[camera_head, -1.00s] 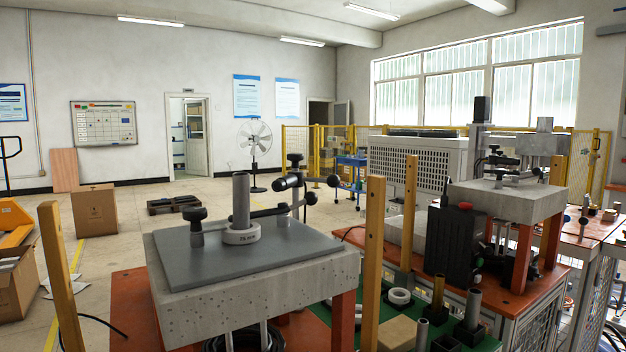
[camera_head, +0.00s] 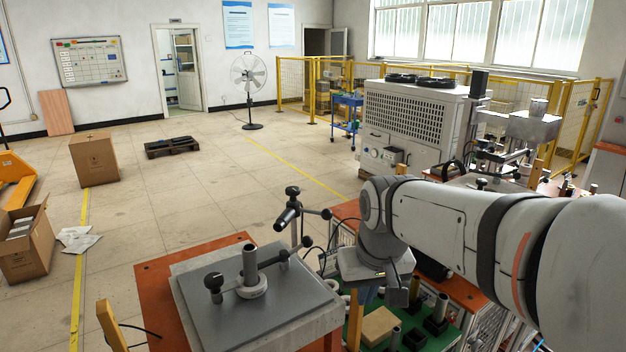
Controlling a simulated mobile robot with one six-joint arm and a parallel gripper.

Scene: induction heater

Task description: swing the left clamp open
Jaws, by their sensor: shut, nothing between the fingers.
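The left clamp (camera_head: 214,284), with a black knob, stands on the grey plate (camera_head: 205,317) in the head view. Its short bar reaches right toward the round collar (camera_head: 252,292) at the foot of a grey upright tube (camera_head: 250,262). Another clamp with a black knob (camera_head: 284,251) stands on the far side of the tube. My gripper (camera_head: 401,292) hangs below my wrist, right of the plate and apart from the left clamp. It looks shut and empty, though its fingertips are small and hard to make out.
A wooden post (camera_head: 355,322) stands right of the plate. A green tray (camera_head: 447,338) with small parts lies below my gripper.

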